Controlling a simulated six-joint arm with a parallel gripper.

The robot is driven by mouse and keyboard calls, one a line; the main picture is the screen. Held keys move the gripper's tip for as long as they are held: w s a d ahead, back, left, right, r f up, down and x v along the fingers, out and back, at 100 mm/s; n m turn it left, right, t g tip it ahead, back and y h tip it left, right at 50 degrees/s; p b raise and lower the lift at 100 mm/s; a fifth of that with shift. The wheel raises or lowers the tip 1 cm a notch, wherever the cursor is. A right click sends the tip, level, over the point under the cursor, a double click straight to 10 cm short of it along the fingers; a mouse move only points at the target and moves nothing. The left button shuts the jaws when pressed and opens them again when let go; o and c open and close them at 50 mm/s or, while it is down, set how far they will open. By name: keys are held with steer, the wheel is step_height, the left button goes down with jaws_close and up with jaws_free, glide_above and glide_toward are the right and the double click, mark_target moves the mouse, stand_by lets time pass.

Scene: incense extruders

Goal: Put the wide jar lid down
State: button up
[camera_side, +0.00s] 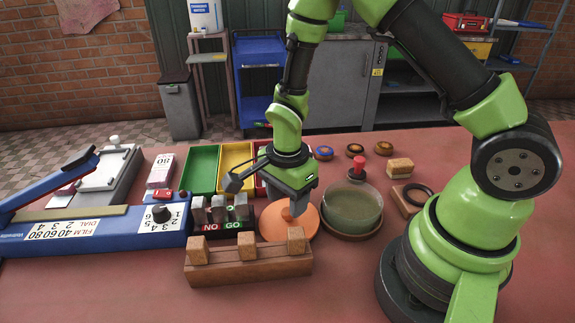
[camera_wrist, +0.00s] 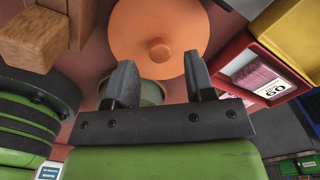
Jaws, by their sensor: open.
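The wide jar lid (camera_side: 272,226) is an orange disc with a small round knob. It appears to lie flat on the red table, knob up, behind a wooden rack. In the wrist view the lid (camera_wrist: 140,25) fills the top middle. My gripper (camera_side: 296,208) is above the lid, with its fingers hiding part of it in the side view. In the wrist view my gripper (camera_wrist: 160,62) is open, with nothing between the fingers. The knob shows just beyond the tips. The wide green jar (camera_side: 352,210) stands open on a brown saucer to the right of the lid.
The wooden rack (camera_side: 250,268) with three blocks is close in front. The NO/GO gauge stand (camera_side: 225,222) is left of the lid. Green (camera_side: 202,168) and yellow (camera_side: 234,165) trays lie behind. A red stamp-like piece (camera_side: 358,165) stands behind the jar.

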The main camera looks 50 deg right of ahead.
step_height(320, 180, up, 10)
step_height(320, 180, up, 9)
steer(key=n+t, duration=0.3)
steer(key=n, duration=0.2)
glide_above(287, 211)
steer(key=s, duration=0.3)
steer(key=s+r+n+t+y, duration=0.2)
steer(key=s+r+n+t, duration=0.2)
steer(key=s+r+n, duration=0.3)
steer(key=s+n, duration=0.2)
steer(key=n, duration=0.1)
steer(key=shift+s+n, duration=0.3)
steer(key=shift+s, duration=0.1)
